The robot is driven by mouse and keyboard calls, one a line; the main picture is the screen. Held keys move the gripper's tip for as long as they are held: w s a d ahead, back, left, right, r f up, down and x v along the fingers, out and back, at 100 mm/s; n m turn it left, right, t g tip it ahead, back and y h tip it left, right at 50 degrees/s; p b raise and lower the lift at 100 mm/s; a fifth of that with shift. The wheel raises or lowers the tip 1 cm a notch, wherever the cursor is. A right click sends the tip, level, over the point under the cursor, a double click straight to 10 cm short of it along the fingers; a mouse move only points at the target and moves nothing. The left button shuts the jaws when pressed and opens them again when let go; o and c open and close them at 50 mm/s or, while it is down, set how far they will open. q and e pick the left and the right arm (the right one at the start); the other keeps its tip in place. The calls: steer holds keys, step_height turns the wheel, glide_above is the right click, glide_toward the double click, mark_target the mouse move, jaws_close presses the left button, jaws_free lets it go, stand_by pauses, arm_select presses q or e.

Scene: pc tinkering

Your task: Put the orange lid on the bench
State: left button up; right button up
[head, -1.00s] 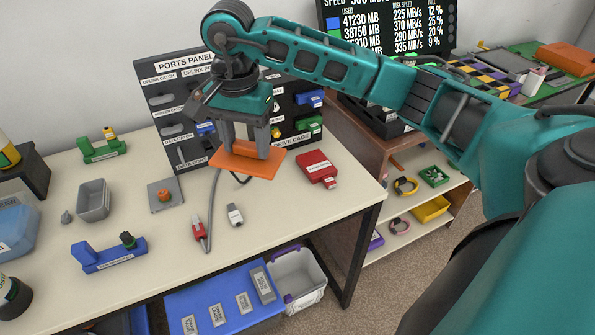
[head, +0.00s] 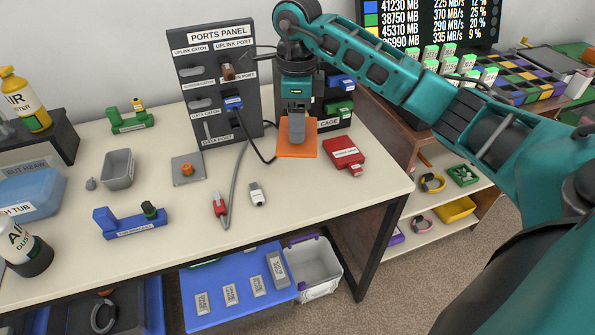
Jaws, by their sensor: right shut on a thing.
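The orange lid (head: 297,149) is a flat square plate in the head view, at the right part of the bench (head: 290,195). My right gripper (head: 297,138) comes down from above and is shut on the lid. The lid looks roughly level, at or just above the bench top; I cannot tell whether it touches. My left gripper is not in view.
The ports panel (head: 212,80) stands behind and left of the lid, with a cable running down. A red box (head: 344,152) lies close to the right.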

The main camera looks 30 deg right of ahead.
step_height(320, 180, down, 13)
steer(key=shift+r+b, duration=0.1)
steer(key=shift+b, duration=0.4)
steer(key=shift+f, duration=0.2)
steer(key=o, duration=1)
steer(key=shift+o, duration=0.2)
step_height(320, 180, up, 12)
steer(key=shift+r+p, duration=0.2)
steer(key=shift+p, duration=0.3)
